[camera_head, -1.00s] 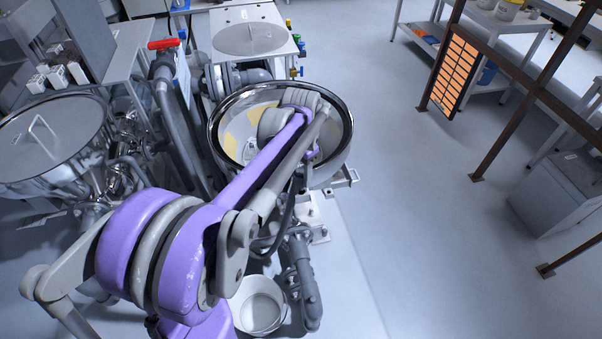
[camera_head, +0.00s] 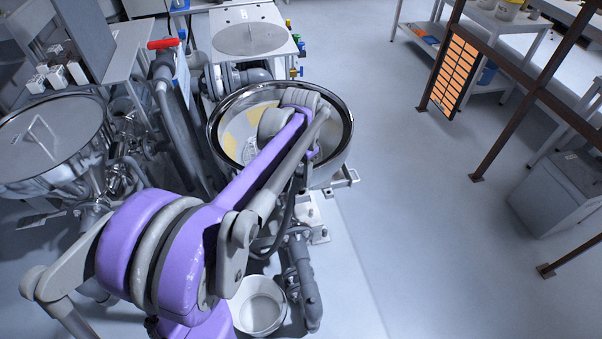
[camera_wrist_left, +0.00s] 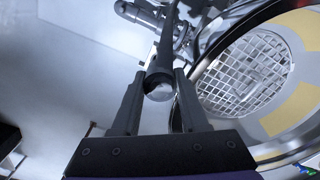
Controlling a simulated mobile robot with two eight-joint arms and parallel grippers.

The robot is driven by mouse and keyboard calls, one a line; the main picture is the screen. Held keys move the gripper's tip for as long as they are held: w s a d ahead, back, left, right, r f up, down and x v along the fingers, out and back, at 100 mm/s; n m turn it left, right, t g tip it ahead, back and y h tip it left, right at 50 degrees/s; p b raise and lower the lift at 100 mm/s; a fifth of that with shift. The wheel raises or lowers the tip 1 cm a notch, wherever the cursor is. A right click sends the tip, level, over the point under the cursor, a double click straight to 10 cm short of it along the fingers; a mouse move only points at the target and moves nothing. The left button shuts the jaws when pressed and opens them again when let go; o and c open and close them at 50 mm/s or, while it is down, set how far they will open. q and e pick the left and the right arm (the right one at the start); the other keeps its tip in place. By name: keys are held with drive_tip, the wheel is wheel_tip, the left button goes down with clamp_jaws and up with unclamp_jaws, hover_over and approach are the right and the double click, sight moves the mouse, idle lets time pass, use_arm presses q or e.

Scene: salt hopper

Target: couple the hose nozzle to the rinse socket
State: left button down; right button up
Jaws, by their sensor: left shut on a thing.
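My left gripper (camera_wrist_left: 158,78) is shut on the hose nozzle (camera_wrist_left: 159,86), a dark cylinder with a pale round end facing the wrist camera. A dark hose (camera_wrist_left: 169,38) runs up and away from it. The nozzle is held beside the steel rim of the hopper (camera_wrist_left: 187,100). In the head view my left arm reaches over the hopper bowl (camera_head: 232,110), and its own links hide most of the gripper and nozzle. I cannot pick out the rinse socket for sure; metal pipe fittings (camera_wrist_left: 150,17) show beyond the nozzle. My right gripper is not in view.
The hopper holds a white grate (camera_wrist_left: 247,72) and yellow patches. A white bucket (camera_head: 261,305) stands on the floor beside grey pipework (camera_head: 303,275). A lidded steel vessel (camera_head: 48,135) and a red-handled valve (camera_head: 164,43) are at left. Floor right of the hopper is clear.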

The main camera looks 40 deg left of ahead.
sight(301, 182)
use_arm(q)
drive_tip(key=shift+f+b, duration=1)
drive_tip(key=shift+f, duration=0.8)
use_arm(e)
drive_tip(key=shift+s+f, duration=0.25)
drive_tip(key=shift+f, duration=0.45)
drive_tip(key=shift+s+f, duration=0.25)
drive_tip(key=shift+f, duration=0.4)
use_arm(q)
drive_tip(key=shift+c, duration=1.8)
unclamp_jaws()
drive_tip(key=shift+r, duration=0.1)
drive_tip(key=shift+c, duration=0.3)
drive_tip(key=o, duration=0.4)
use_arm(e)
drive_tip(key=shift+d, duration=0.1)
use_arm(q)
drive_tip(key=shift+a+r, duration=0.1)
drive_tip(key=shift+r, duration=0.05)
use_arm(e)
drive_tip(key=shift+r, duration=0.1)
